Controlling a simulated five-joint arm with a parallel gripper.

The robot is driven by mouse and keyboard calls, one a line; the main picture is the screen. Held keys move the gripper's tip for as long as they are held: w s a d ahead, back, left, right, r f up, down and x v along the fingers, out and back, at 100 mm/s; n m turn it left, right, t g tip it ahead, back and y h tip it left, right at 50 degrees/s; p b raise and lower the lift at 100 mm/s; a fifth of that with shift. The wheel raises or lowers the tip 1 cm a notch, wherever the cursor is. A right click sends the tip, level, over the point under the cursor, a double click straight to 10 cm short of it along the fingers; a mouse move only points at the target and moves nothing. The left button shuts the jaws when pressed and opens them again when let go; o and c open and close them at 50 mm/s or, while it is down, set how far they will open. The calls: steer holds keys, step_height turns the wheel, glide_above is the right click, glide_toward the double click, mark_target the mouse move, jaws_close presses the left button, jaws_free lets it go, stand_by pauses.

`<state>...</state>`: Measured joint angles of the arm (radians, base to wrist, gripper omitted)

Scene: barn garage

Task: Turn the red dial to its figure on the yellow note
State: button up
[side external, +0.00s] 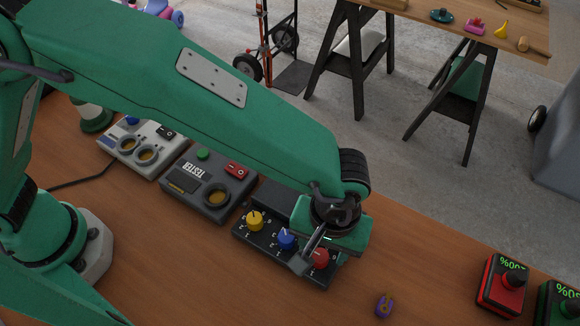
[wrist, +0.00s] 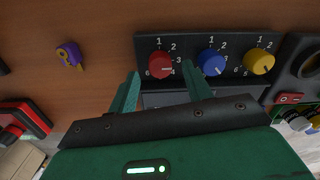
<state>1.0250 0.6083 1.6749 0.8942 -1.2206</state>
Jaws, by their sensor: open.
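The red dial (side external: 320,258) is at the right end of a black panel (side external: 242,236), partly covered by my gripper (side external: 317,257) in the side view. My gripper (wrist: 160,76) is open. Its fingers are on either side of the dial's near edge, with no clear contact. I see no yellow note in either view.
A blue dial (side external: 286,238) and a yellow dial (side external: 255,221) share the panel. A grey tester box (side external: 206,187) stands left of it. A small purple object (side external: 384,305), a red box (side external: 502,285) and a green box (side external: 558,303) are to the right, with bare table between.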

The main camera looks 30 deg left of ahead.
steer(key=shift+f, duration=0.9)
steer(key=c, duration=1)
steer(key=m, duration=0.4)
steer(key=shift+s+d+m, duration=0.1)
steer(key=shift+m, duration=2.3)
steer(key=o, duration=1)
